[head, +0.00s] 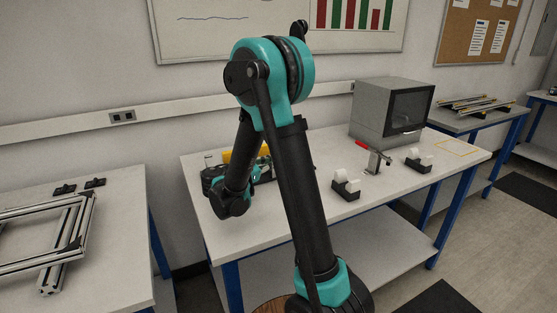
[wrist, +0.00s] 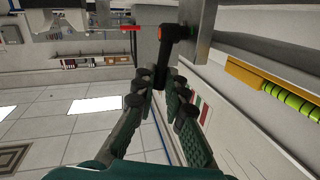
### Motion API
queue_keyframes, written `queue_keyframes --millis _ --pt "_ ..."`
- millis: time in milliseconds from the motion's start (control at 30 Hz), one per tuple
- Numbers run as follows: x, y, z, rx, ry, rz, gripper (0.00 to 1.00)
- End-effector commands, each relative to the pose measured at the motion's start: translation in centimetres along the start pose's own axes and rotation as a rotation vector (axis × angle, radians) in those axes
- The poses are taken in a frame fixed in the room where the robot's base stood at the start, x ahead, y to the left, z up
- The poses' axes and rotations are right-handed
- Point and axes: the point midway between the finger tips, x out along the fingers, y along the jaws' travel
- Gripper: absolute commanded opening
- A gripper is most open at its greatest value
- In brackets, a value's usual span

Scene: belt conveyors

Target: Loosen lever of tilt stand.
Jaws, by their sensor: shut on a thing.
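The tilt stand shows in the wrist view as a grey metal plate (wrist: 201,28) at the top. Its black lever (wrist: 168,47), with an orange spot at its pivot end, hangs from the plate toward my fingers. My gripper (wrist: 163,78) has both fingertips closed in on the lower end of the lever, one on each side. The exact contact is partly hidden by the finger pads. In the head view my arm's wrist end is low over the left part of the bench, and I cannot make out the fingertips or the lever there.
Aluminium frames lie on the left table.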

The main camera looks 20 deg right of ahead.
Motion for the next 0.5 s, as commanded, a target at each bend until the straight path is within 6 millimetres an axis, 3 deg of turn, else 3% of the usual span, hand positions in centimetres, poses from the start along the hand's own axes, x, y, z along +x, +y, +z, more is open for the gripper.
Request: queue_keyframes --millis 500 --pt "-0.2 -0.03 0.26 -0.015 0.051 -0.008 0.0"
